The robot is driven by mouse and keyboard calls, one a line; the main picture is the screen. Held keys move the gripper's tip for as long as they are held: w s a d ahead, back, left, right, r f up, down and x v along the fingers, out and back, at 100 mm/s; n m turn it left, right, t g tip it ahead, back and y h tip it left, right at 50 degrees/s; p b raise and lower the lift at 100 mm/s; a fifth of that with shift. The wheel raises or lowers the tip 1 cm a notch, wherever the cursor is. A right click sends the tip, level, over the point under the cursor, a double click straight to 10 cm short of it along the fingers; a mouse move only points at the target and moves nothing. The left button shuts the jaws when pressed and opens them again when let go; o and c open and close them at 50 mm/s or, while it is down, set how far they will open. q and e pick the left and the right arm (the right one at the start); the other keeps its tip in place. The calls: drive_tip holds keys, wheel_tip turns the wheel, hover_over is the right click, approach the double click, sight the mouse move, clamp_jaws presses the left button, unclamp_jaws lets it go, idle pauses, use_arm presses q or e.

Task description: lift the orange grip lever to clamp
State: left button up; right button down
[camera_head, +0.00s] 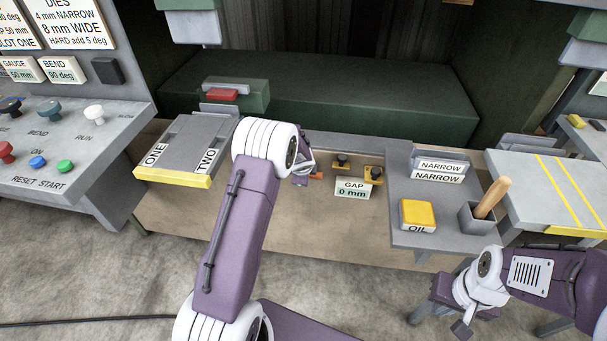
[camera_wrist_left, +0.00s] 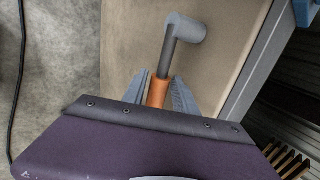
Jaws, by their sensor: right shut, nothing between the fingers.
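The orange grip lever shows in the left wrist view as an orange grip (camera_wrist_left: 158,92) on a grey rod with a grey rounded end. In the head view a bit of its orange grip (camera_head: 316,176) shows at the front of the bench, beside my left gripper (camera_head: 303,167). In the left wrist view the left gripper's fingers (camera_wrist_left: 161,90) stand on either side of the orange grip, close to it. Whether they press on it cannot be told. My right gripper (camera_head: 462,328) is shut and empty, low at the right, apart from the lever.
The yellow oil pad (camera_head: 418,214) and a holder with a wooden handle (camera_head: 490,198) stand on the right shelf. The die block (camera_head: 178,150) and control panel (camera_head: 60,140) lie left.

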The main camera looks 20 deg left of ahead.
use_arm(q)
drive_tip(key=p+v, duration=0.1)
drive_tip(key=v, duration=0.7)
wheel_tip(320, 180, up, 11)
drive_tip(key=s+d+n+p, duration=0.1)
drive_tip(key=s+d+p, duration=0.2)
drive_tip(key=p, duration=0.2)
drive_tip(key=s+d+f+n+g+h, duration=0.1)
drive_tip(key=s+d+n+g, duration=0.1)
drive_tip(key=s+n, duration=0.5)
drive_tip(key=s+d+f+n+g+h+p, duration=0.1)
drive_tip(key=s+n, duration=0.6)
drive_tip(key=s, duration=1)
drive_tip(key=shift+s+d+f+n+g+p, duration=0.35)
drive_tip(key=shift+d+f+g, duration=0.3)
drive_tip(key=shift+d+g, duration=0.5)
